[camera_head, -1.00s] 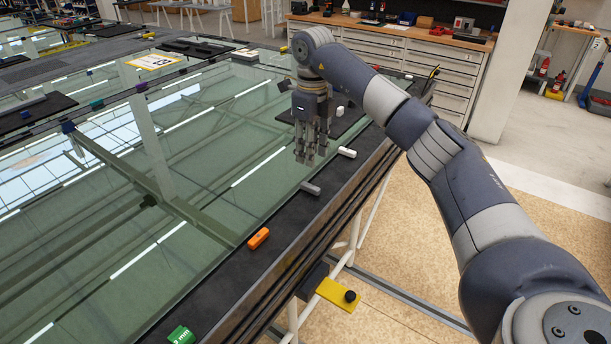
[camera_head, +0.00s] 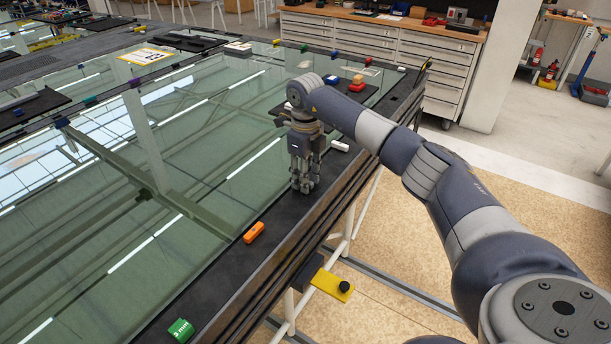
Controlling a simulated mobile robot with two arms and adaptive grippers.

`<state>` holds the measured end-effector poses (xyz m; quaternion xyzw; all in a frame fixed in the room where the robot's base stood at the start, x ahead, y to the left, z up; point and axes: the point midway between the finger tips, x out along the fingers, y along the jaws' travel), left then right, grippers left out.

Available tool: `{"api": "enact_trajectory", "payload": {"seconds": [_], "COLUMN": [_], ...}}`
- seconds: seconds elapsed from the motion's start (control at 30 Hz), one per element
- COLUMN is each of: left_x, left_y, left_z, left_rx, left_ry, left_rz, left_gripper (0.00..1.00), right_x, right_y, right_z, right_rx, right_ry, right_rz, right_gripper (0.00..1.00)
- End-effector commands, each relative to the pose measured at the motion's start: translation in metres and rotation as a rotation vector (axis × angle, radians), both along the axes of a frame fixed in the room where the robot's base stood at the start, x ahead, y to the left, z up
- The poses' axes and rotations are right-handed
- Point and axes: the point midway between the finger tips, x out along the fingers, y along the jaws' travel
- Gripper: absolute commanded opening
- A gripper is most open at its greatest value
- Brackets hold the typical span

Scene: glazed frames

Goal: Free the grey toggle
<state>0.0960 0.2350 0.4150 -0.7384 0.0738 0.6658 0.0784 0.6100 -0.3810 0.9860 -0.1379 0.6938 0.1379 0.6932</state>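My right gripper (camera_head: 304,188) points straight down at the black edge strip (camera_head: 282,215) of the glazed frame, its fingertips low and close together. The small grey toggle that lay on this strip in the earlier view is hidden behind or between the fingers. I cannot tell whether the fingers press on it. My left gripper is not in view.
An orange toggle (camera_head: 254,232) and a green block (camera_head: 180,330) lie nearer along the same strip. A white toggle (camera_head: 340,146) lies just beyond the gripper. A yellow lever (camera_head: 333,286) sticks out below the frame's edge. The large glass pane (camera_head: 215,130) fills the left.

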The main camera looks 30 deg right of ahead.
Motion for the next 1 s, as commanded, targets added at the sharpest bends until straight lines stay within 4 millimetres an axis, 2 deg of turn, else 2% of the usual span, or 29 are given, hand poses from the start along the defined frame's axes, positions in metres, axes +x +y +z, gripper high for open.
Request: {"api": "enact_trajectory", "payload": {"seconds": [0.03, 0.1, 0.27, 0.57, 0.77, 1.0], "left_x": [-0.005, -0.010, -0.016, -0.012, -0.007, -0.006], "left_y": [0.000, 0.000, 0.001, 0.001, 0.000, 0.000], "left_z": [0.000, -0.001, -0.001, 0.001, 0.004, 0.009], "left_rx": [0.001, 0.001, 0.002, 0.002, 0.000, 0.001], "left_ry": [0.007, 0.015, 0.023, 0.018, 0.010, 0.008], "left_rz": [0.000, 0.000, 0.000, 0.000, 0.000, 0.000], "left_gripper": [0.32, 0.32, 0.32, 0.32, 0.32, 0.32], "right_x": [0.000, 0.000, 0.000, 0.000, 0.000, 0.000], "right_y": [0.000, 0.000, 0.000, 0.000, 0.001, 0.001], "right_z": [0.000, 0.000, 0.000, 0.001, 0.002, 0.002], "right_rx": [0.000, 0.000, 0.000, 0.000, 0.000, -0.001], "right_ry": [0.000, 0.000, 0.000, 0.000, -0.001, -0.001], "right_rz": [0.000, 0.000, 0.000, -0.049, -0.169, -0.385], "right_gripper": [0.14, 0.00, 0.00, 0.00, 0.00, 0.00]}}
